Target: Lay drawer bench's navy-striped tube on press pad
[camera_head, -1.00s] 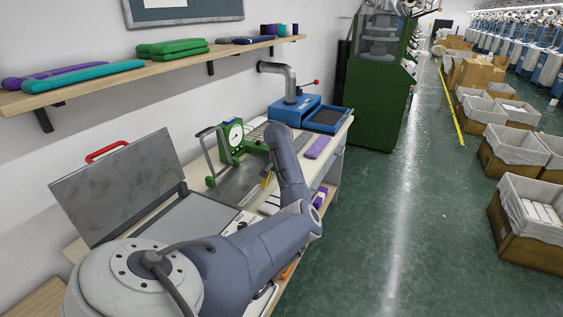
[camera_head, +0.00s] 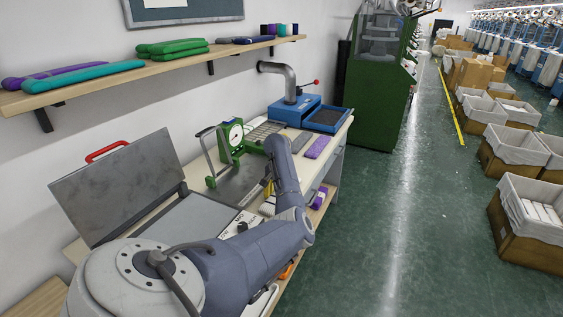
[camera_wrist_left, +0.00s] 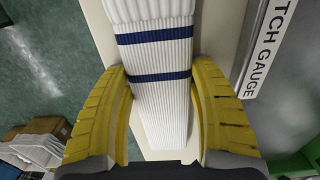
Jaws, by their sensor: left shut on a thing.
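The navy-striped tube (camera_wrist_left: 160,85) is white and ribbed with two navy bands. In the left wrist view it lies lengthwise between the yellow fingers of my left gripper (camera_head: 267,189), which is shut on it. In the head view my own arm hides most of the gripper and I cannot clearly make out the held tube. The press pad (camera_head: 187,226) is the flat grey bed of the open press, left of the gripper. Its grey lid (camera_head: 120,190) with a red handle stands tilted up behind it. My right gripper is not in view.
A green gauge (camera_head: 231,138) with a dial stands behind the gripper; its "TCH GAUGE" label (camera_wrist_left: 268,45) shows in the wrist view. A purple tube (camera_head: 318,147), a grey tube (camera_head: 300,142) and a blue machine (camera_head: 293,110) are farther along the bench. A wall shelf (camera_head: 160,68) holds coloured tubes.

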